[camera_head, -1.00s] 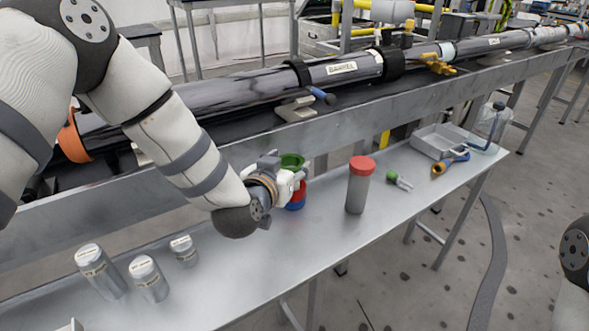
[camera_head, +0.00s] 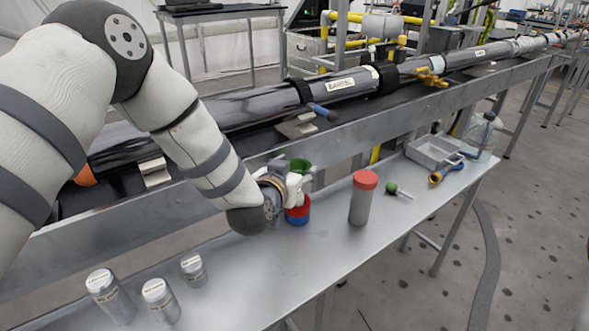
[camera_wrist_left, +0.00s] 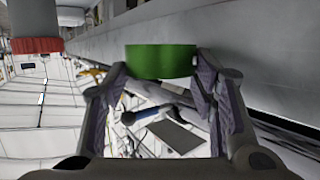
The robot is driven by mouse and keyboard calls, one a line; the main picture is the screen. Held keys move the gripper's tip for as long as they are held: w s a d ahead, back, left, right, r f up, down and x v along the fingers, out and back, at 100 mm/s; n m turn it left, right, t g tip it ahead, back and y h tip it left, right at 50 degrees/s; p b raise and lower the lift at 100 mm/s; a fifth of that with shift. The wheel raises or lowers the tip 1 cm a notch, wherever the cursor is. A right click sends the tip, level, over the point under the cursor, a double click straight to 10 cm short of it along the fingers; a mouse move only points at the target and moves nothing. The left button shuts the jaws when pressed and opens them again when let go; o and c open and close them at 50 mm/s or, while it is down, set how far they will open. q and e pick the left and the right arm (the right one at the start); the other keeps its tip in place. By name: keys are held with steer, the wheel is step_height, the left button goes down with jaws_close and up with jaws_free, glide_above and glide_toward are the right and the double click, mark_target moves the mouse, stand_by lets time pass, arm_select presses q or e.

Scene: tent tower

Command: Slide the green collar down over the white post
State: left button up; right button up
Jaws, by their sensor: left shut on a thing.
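My left gripper (camera_head: 296,180) is shut on the green collar (camera_head: 299,166). In the left wrist view the collar (camera_wrist_left: 161,61) sits between the two fingertips. In the head view the collar is above a stacked red ring (camera_head: 298,207) and blue ring (camera_head: 297,219) on the bench, with a gap between. The white post cannot be told apart from the pale fingers, so I cannot tell whether the collar is around it. My right gripper is not in view.
A grey cylinder with a red cap (camera_head: 361,199) stands just right of the stack on the metal bench (camera_head: 330,250). Several small metal canisters (camera_head: 158,299) stand at the front left. A green-ended tool (camera_head: 397,190) and white tray (camera_head: 434,152) lie farther right. The barrel rail (camera_head: 350,134) runs behind.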

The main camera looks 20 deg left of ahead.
arm_select(q)
steer(key=shift+f+b, duration=0.7)
steer(key=shift+f, duration=2.7)
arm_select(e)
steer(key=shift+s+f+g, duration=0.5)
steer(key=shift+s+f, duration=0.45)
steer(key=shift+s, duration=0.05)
arm_select(q)
steer(key=shift+f, duration=0.1)
steer(key=shift+f, duration=0.2)
steer(key=o, duration=1.3)
steer(key=v, duration=1.2)
